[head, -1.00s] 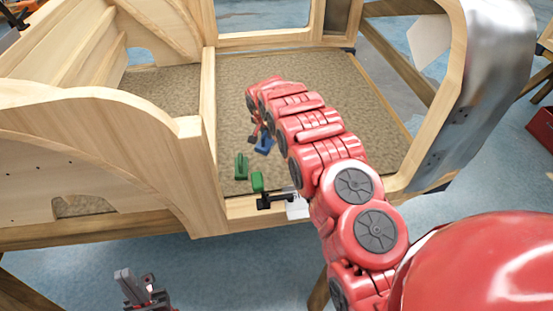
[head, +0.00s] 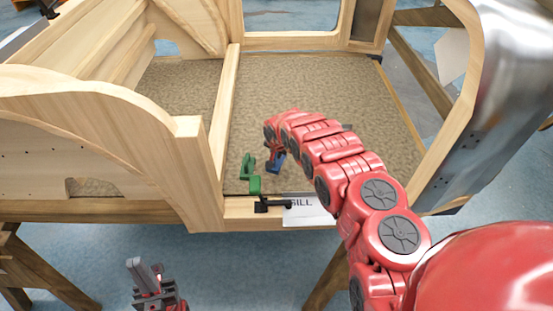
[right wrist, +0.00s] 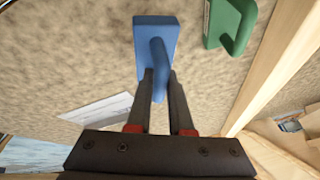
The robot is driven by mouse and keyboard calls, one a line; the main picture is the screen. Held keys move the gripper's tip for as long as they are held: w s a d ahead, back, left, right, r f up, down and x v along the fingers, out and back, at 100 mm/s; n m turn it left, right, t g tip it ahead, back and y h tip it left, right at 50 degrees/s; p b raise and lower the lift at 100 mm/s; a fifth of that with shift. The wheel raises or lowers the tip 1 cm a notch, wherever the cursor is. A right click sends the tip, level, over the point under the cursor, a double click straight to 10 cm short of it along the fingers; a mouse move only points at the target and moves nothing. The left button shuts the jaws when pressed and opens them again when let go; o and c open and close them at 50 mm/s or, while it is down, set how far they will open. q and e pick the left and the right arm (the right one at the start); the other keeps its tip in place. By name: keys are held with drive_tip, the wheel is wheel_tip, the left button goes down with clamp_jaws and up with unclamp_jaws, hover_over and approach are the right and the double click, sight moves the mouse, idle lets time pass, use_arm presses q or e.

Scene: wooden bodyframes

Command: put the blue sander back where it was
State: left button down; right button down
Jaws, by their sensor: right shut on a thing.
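The blue sander (head: 279,163) is over the brown floor panel inside the wooden frame, near the front sill. In the right wrist view the sander (right wrist: 155,36) shows its flat body and curved handle. My right gripper (right wrist: 160,78) is shut on that handle; in the head view it (head: 274,148) points down at the sander, partly behind my arm. I cannot tell whether the sander touches the floor. My left gripper (head: 150,272) is low at the left, outside the frame and empty; its jaw gap is unclear.
A black tool (head: 268,205) and a white card reading "SILL" (head: 308,213) are on the front sill. The floor panel behind is clear.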

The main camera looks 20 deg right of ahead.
drive_tip(key=shift+f, duration=1.6)
drive_tip(key=shift+f, duration=0.15)
drive_tip(key=c, duration=0.8)
unclamp_jaws()
drive_tip(key=shift+r, duration=0.2)
